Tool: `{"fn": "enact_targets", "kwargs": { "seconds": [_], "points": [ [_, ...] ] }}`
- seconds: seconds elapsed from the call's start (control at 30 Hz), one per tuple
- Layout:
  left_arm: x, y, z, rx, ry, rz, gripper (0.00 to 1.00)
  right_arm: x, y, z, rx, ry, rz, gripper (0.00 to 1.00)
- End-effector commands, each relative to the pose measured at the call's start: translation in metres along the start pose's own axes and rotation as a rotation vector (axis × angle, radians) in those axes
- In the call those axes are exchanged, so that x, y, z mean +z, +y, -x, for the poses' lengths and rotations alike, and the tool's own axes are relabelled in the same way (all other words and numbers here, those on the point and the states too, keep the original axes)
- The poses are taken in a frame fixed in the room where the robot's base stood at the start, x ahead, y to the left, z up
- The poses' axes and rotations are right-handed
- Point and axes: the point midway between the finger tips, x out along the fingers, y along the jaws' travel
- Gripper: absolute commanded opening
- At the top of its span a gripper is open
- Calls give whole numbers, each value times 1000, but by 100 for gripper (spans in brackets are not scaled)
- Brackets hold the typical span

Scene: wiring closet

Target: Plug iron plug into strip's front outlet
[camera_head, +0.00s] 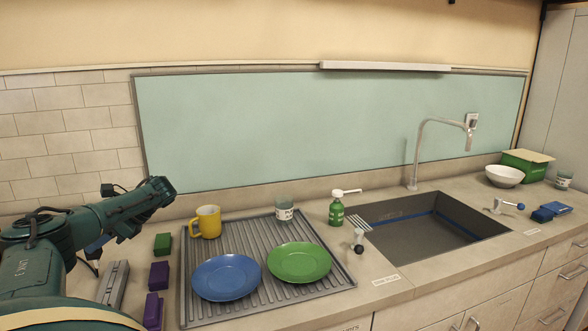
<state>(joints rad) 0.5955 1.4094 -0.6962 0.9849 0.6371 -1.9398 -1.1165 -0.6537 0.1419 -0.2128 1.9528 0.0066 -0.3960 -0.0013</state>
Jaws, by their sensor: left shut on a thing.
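My left arm comes in from the left edge, and its gripper (158,192) is above the back left of the counter, against the tiled wall. It is shut on a small dark thing, taken to be the iron plug; it is hard to make out against the dark gripper. A long grey thing that looks like the power strip (114,284) lies on the counter at the lower left, below and apart from the gripper. A black cable shows beside it, partly hidden by my arm. Its outlets are too small to tell apart. The iron is not clearly visible. My right gripper is not in view.
Green and purple blocks (159,275) lie right of the strip. A grey drying rack (262,305) holds a yellow mug (206,221), a grey cup (285,212), a blue plate (226,277) and a green plate (299,262). A soap bottle (336,212) and sink (430,245) stand further right.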

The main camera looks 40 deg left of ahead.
Motion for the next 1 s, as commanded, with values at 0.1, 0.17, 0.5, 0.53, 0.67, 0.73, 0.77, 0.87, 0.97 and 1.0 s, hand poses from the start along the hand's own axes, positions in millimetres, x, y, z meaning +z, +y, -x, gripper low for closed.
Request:
{"fn": "enact_targets", "kwargs": {
  "seconds": [0.1, 0.17, 0.5, 0.53, 0.67, 0.73, 0.77, 0.87, 0.97, 1.0],
  "points": [
    [-6, 0, -2, -2, 1, -3, 0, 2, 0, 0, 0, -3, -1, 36],
    [-6, 0, -2, -3, 1, -3, 0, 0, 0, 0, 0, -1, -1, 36],
    [-7, 0, -2, -3, 2, -3, 0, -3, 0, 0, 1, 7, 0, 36],
    [-8, 0, -3, -2, 2, -3, 0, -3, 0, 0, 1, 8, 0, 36],
    [-12, 0, -6, -2, 1, -3, 0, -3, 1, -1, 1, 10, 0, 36],
    [-16, 0, -8, -2, 1, -3, 0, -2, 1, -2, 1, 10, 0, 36],
    [-19, 0, -10, -2, 1, -3, 0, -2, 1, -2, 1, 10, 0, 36],
    [-27, 0, -15, -2, 2, -3, 0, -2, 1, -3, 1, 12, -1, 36],
    [-36, 0, -21, -1, 1, -4, 0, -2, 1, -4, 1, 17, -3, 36],
    [-40, 0, -23, -2, 2, -4, 0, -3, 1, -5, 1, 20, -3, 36]
  ]
}}
